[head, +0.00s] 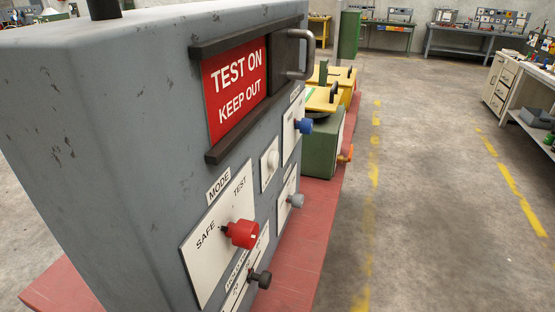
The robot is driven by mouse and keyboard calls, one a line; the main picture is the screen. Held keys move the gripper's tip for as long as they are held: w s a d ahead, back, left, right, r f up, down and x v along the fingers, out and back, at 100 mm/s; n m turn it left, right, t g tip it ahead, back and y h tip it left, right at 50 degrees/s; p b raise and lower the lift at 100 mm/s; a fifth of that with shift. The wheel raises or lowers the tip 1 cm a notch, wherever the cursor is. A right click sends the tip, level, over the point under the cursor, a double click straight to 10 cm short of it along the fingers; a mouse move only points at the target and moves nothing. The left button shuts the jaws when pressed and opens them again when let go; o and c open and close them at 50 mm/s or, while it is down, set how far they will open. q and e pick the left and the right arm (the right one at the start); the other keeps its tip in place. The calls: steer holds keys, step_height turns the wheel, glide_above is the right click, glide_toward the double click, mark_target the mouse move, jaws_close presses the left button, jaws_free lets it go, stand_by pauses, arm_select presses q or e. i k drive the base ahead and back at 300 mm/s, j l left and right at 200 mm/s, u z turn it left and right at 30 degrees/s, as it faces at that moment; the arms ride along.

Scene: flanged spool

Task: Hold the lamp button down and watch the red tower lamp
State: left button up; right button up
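A grey cabinet (110,140) fills the left of the head view. A small white plate on its panel carries a pale round button (272,160); I cannot read a label on it. A dark post (103,9) rises from the cabinet top and is cut off by the upper edge. No red lamp shows in view. A red mode knob (241,234) sits on a plate marked SAFE and TEST. Neither of my grippers is in view.
The panel also has a blue knob (304,126), a grey knob (295,200), a black knob (262,279) and a red TEST ON KEEP OUT sign (235,88) beside a handle (304,55). A green box (322,150) stands behind. Open floor (430,200) lies right.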

mark_target(273, 161)
steer(key=l+u, duration=0.1)
steer(key=l, duration=0.35)
steer(key=k+l+u, duration=0.1)
steer(key=l, duration=0.35)
steer(key=l+u, duration=0.15)
steer(key=l, duration=0.3)
steer(key=k+l+u, duration=0.1)
steer(key=l, duration=0.35)
steer(key=k+l+u, duration=0.1)
steer(key=l, duration=0.35)
steer(key=k+l+u, duration=0.1)
steer(key=l, duration=0.3)
steer(key=k, duration=0.1)
